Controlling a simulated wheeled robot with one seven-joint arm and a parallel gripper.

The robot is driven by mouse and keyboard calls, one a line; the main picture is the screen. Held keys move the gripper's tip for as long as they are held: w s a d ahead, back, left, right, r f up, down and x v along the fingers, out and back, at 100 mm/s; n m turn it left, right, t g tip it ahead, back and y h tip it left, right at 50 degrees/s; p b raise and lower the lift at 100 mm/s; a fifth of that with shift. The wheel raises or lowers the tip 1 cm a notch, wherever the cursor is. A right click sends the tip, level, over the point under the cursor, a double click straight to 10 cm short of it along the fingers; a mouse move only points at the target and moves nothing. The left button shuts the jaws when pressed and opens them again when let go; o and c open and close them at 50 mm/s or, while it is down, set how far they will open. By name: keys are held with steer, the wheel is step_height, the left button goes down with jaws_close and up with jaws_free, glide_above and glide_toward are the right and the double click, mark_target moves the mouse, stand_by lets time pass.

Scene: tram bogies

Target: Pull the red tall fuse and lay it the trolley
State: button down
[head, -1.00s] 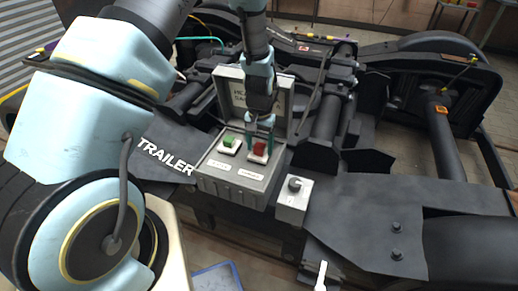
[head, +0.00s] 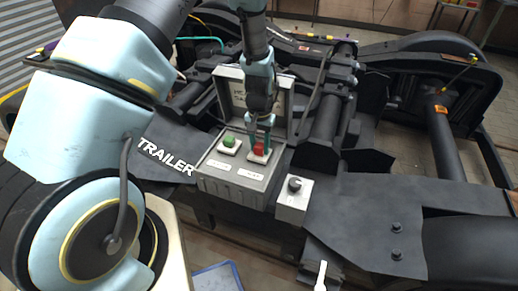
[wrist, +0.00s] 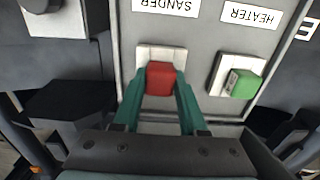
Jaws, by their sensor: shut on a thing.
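The red fuse (wrist: 160,78) sits at its white base in the grey fuse box, by the SANDER label in the wrist view. It also shows in the head view (head: 259,148), partly covered by my gripper. My gripper (wrist: 159,92) has its green fingers shut on the red fuse, one on each side. In the head view my gripper (head: 260,140) reaches down into the box from above. Whether the fuse is still seated in its base I cannot tell. The trolley is not clearly identifiable; a blue tray (head: 217,279) shows at the bottom edge.
A green fuse (wrist: 242,84) stands on its own white base by the HEATER label, close beside my gripper. The box's open lid (head: 240,95) stands behind. A small grey box with a knob (head: 294,186) is at the right. Dark bogie parts surround the box.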

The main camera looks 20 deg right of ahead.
mark_target(260, 145)
steer(key=shift+r, duration=0.2)
stand_by(0.5)
steer(key=shift+r+p, duration=2.25)
steer(key=shift+r, duration=0.6)
